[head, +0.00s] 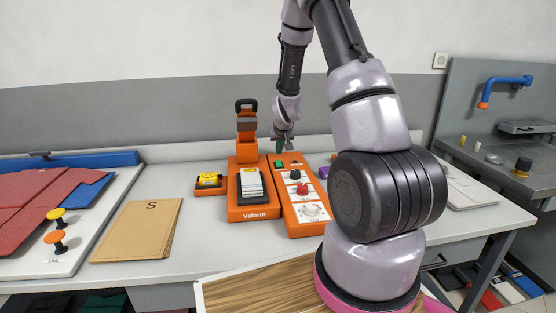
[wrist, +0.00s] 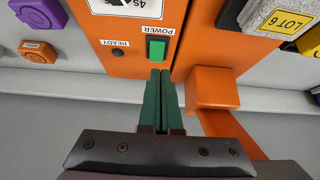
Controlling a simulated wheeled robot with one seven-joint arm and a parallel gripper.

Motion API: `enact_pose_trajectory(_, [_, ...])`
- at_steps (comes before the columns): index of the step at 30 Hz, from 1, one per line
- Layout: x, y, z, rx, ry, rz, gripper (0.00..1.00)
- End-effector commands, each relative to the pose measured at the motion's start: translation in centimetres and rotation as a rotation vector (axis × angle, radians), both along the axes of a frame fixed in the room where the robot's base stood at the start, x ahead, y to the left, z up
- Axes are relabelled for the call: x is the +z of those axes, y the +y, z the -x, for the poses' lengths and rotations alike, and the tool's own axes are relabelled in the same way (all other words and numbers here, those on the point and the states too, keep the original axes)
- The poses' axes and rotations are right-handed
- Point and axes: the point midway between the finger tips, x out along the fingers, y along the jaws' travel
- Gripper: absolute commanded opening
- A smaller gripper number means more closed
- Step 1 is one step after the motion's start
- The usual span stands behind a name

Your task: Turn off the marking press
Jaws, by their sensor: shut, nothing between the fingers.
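The marking press (head: 253,213) is orange, labelled Velbrin, with a stack of white cards on its bed and an upright head at the back. Beside it on the right is an orange control panel (head: 314,222) with a black knob (head: 296,174), a red knob (head: 302,189) and a white dial (head: 311,210). In the wrist view a green switch (wrist: 157,48) is labelled POWER, and a dark READY lamp (wrist: 117,52) is left of it. My gripper (wrist: 160,74) is shut and empty, its green fingertips just below the switch in that view. Whether they touch it is unclear.
A brown S folder (head: 138,229) and a tray of red cloths (head: 45,205) lie farther left. A purple device (wrist: 40,52) is beside the panel.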

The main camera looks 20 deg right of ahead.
Motion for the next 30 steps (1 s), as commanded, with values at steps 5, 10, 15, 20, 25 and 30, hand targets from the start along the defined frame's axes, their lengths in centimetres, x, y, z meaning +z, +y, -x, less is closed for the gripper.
enact_pose_trajectory(5, [2.4,0.9,3.9,0.002,0.002,0.0,0.0])
enact_pose_trajectory(10, [4.0,1.4,6.3,0.003,0.003,-0.001,0.0])
enact_pose_trajectory(15, [4.8,1.6,7.6,0.001,0.004,-0.001,0.0])
enact_pose_trajectory(20, [5.0,1.7,7.9,0.001,0.005,-0.001,0.0])
enact_pose_trajectory(25, [4.9,1.7,7.9,0.001,0.005,-0.001,0.0])
enact_pose_trajectory(30, [4.9,1.7,7.9,0.001,0.004,-0.001,0.0])
